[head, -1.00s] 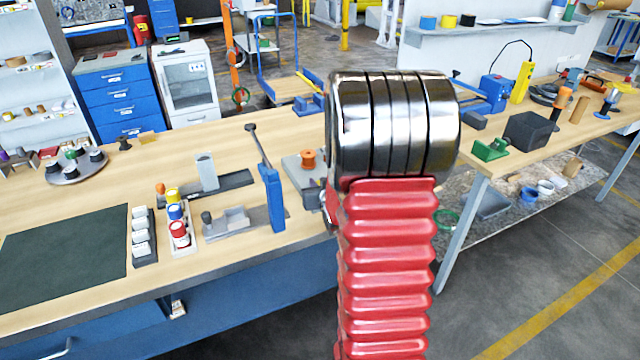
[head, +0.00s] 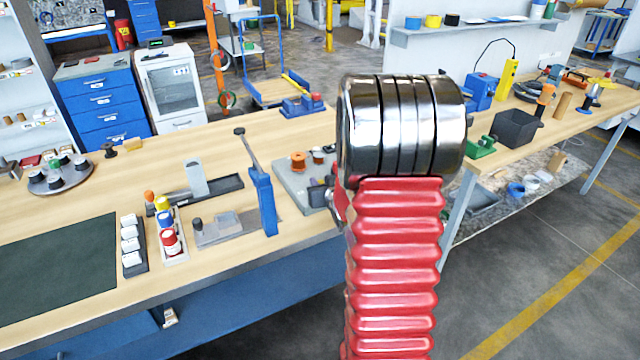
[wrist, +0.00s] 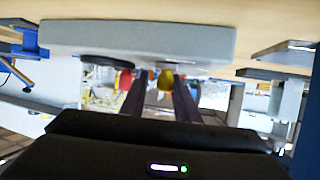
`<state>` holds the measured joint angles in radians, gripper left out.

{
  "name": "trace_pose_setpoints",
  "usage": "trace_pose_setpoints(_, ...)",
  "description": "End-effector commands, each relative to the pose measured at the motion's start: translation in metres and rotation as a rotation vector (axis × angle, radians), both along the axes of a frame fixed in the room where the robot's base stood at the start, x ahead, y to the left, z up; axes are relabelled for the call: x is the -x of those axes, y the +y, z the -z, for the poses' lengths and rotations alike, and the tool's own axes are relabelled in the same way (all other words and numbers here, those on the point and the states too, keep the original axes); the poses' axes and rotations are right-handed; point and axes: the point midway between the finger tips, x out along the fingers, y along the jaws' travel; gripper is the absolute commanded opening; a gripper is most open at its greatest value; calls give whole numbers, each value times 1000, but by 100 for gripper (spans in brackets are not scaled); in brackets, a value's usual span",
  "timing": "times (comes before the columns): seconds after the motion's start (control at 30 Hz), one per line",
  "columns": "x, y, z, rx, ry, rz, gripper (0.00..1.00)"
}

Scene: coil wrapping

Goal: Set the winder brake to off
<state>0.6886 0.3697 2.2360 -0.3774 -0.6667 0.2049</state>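A grey winder-like block (head: 296,184) carrying a copper-orange spool (head: 297,161) stands at the bench's right end in the head view, partly hidden by my arm. In the wrist view, which looks upside down, a grey block (wrist: 140,40) spans the top, with a black disc (wrist: 106,61), a red knob (wrist: 126,79) and a yellow knob (wrist: 166,79) by its edge. I cannot tell which part is the brake or its setting. My gripper (wrist: 157,85) is open and empty, its dark fingers apart and pointing toward the yellow knob. Contact is not clear. In the head view, my arm mostly hides the gripper.
A blue stand with a long lever (head: 263,200) rises left of the block. A rack of coloured bottles (head: 168,240) and a dark mat (head: 55,265) lie farther left. A second bench (head: 560,125) stands right, beyond a floor gap.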

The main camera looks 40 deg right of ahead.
Motion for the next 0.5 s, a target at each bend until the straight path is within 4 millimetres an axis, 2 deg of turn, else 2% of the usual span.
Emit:
trace_pose_setpoints(0.2, -1, 1, -1, 0, -1, -1, 37)
trace_pose_setpoints(0.5, 0, 4, -1, 0, 0, -5, 37)
